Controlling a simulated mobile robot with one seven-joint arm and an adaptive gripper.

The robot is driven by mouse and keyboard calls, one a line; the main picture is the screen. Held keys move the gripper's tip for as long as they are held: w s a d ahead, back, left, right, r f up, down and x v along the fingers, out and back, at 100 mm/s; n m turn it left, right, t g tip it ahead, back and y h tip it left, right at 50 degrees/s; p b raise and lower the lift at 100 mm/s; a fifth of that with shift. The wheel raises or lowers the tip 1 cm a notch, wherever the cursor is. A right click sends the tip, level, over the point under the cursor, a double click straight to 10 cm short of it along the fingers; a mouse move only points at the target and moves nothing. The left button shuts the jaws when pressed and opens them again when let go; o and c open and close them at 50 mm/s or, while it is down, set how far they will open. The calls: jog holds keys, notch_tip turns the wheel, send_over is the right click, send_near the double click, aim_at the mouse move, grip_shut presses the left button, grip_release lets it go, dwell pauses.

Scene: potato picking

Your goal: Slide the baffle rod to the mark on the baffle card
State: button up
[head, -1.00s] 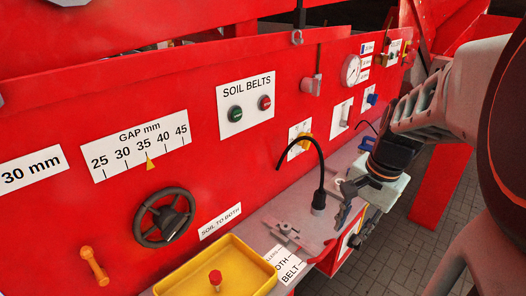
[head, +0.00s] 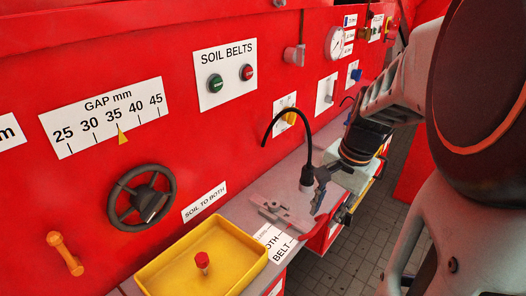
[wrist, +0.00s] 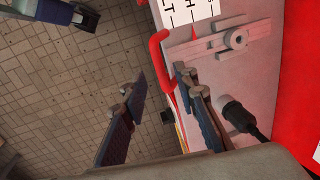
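The baffle card, a white card (head: 274,240) reading OTH and BELT with black marks, lies on the grey ledge; part of it also shows in the wrist view (wrist: 205,12). Beside it is a grey slotted fitting (head: 283,214) with a raised peg, clearer in the wrist view (wrist: 235,39). I cannot tell for sure which part is the baffle rod. A bent red bar (wrist: 157,52) runs along the ledge edge. My gripper (head: 320,190) is open above the ledge's outer side. In the wrist view my gripper (wrist: 160,78) has the red bar between its fingers in the picture; depth is unclear.
A black gooseneck (head: 308,150) rises from the ledge close to my gripper. A yellow tray (head: 185,263) with a red-topped peg (head: 202,262) stands at the front. The red machine wall bears a handwheel (head: 142,196). Paved floor (head: 330,265) is free outside the ledge.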

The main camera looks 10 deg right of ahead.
aim_at(320, 223)
jog(key=shift+w+a+f+b, duration=0.15)
jog(key=shift+f+b, duration=0.25)
jog(key=shift+f, duration=0.4)
jog(key=shift+w+a+f+b, duration=0.1)
jog(key=shift+f+b, duration=0.3)
jog(key=shift+f, duration=0.35)
jog(key=shift+c, duration=0.3)
jog(key=shift+d, duration=0.1)
grip_shut()
